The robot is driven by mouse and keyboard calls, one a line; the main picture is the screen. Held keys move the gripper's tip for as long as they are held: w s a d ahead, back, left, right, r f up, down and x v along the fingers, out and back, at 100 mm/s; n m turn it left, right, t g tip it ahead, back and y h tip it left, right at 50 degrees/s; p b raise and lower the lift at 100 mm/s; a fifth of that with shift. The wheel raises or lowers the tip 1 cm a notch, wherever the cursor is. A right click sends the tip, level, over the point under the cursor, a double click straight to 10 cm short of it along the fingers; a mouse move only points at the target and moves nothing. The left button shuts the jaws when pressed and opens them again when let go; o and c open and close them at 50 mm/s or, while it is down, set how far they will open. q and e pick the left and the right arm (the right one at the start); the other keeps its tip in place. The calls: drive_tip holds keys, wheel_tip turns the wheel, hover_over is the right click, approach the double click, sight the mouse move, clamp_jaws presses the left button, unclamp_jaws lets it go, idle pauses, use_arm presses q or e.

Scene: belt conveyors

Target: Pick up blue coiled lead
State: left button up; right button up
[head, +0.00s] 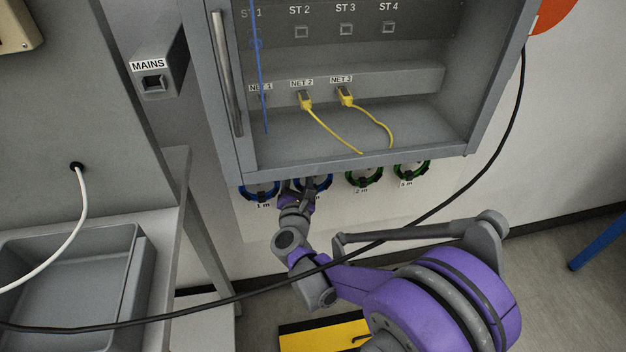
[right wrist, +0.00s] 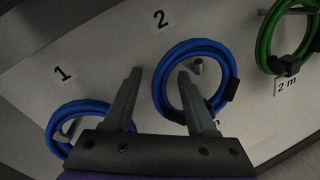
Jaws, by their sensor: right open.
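Two blue coiled leads hang on the wall below the cabinet. One (head: 262,192) is at the left above a "1 m" label; the other (head: 320,184) is to its right, partly hidden by my right gripper (head: 297,196). In the right wrist view, the blue coil by the "2" mark (right wrist: 227,68) hangs on a peg. My right gripper (right wrist: 159,73) is open and empty, its fingers appearing either side of that coil's left strand, one over the coil's opening. Contact cannot be told. The coil by the "1" mark (right wrist: 52,125) is partly behind the gripper. My left gripper is out of view.
Green coils (head: 363,178) (head: 411,170) hang to the right. The open cabinet (head: 340,160) overhangs the coils, with yellow leads (head: 335,138) and a thin blue line (head: 260,70) inside. A black cable (head: 455,195) crosses in front of my arm. A grey tray (head: 70,270) is at left.

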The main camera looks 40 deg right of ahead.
clamp_jaws()
drive_tip(key=shift+r, duration=0.15)
idle(0.4)
